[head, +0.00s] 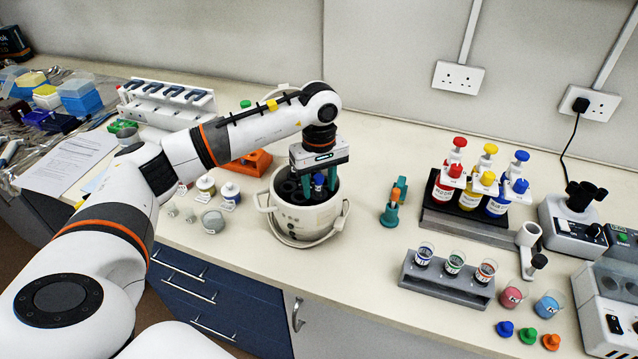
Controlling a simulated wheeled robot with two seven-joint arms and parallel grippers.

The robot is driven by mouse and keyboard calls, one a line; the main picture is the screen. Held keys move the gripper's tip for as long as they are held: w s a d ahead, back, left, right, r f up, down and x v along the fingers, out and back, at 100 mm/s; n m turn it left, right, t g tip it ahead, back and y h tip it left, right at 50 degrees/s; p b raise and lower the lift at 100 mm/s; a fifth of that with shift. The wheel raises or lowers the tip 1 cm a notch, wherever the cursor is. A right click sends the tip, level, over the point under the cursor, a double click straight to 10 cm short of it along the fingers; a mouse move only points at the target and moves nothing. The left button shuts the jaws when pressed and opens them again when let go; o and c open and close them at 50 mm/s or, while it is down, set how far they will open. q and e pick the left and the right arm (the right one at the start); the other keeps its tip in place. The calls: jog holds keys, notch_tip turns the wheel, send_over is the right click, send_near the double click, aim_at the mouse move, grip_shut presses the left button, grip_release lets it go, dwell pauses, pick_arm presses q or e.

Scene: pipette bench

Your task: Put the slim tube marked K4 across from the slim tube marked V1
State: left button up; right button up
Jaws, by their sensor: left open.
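A white centrifuge pot (292,217) stands mid-bench with its dark rotor (287,187) uncovered. A blue-capped slim tube (318,181) is upright in the rotor; its mark cannot be read. My left gripper (319,189) points down into the pot, its teal fingers apart on either side of the blue cap. I cannot tell whether they touch it. The gripper and arm hide part of the rotor, so another tube there cannot be made out. I cannot tell which tube is K4 or V1. My right gripper does not show.
An orange block (252,163) lies behind the pot, partly hidden by my arm. A teal holder (393,205) stands right of it. A grey rack (447,282) with small cups and a dark stand (468,220) of coloured bottles are further right. Small jars (229,192) stand left.

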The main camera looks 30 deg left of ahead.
pick_arm(q)
notch_tip(320, 180, up, 11)
jog(key=shift+f+b, duration=0.2)
jog(key=shift+b, duration=0.75)
jog(key=shift+r, duration=0.55)
jog(key=shift+f, duration=0.1)
